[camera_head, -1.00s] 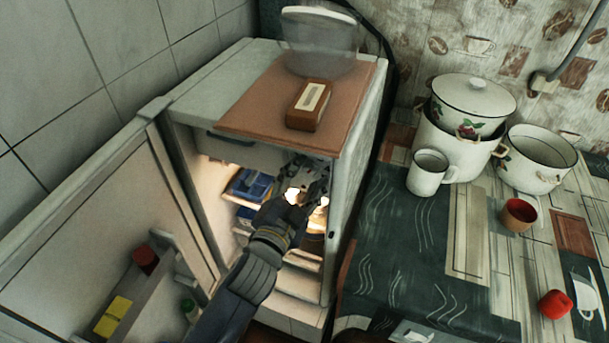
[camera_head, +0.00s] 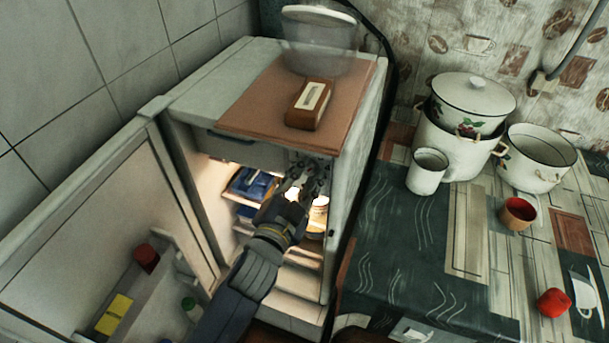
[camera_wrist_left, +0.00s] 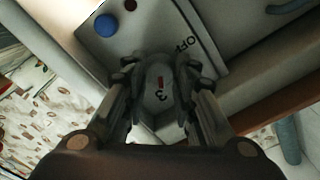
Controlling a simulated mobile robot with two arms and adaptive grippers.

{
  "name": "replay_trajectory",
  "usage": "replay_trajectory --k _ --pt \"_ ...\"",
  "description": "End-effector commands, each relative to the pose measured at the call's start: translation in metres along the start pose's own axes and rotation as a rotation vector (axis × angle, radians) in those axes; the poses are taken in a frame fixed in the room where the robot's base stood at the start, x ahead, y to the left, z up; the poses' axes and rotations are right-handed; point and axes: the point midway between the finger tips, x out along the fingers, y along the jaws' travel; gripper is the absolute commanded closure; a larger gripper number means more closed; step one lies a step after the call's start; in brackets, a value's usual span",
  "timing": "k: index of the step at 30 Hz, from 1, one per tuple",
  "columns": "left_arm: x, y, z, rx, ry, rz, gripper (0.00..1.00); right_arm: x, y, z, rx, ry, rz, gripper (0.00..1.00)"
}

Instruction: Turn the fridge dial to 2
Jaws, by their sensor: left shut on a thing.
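The small fridge (camera_head: 355,170) stands with its door (camera_head: 95,225) swung open to the left. My left gripper (camera_head: 308,176) reaches into the lit upper right of the fridge interior. In the left wrist view, the gripper (camera_wrist_left: 160,85) is shut on the grey dial (camera_wrist_left: 158,95), with a finger on either side of it. A "3" and a red mark show on the dial's face, between the fingers. The dial sits on a light control panel (camera_wrist_left: 205,50) with "OFF" printed beside it. The fingers hide part of the dial and other markings. My right gripper is not in view.
A blue round knob (camera_wrist_left: 106,25) and a small red light (camera_wrist_left: 130,5) are on the panel. Blue packages (camera_head: 250,185) lie on the fridge shelf. A brown box (camera_head: 309,104) sits on top. Pots and cups stand on the table (camera_head: 400,260) to the right.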

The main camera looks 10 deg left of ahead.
Motion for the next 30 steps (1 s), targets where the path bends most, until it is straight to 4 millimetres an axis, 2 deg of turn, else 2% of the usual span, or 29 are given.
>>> replay_trajectory --k 18,30 --pt "0.0 -0.001 -0.001 -0.486 -0.003 0.0 0.98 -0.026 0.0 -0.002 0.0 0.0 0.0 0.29" --pt "0.0 0.0 0.0 -0.677 -0.002 -0.001 0.98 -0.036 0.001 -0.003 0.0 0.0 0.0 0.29"
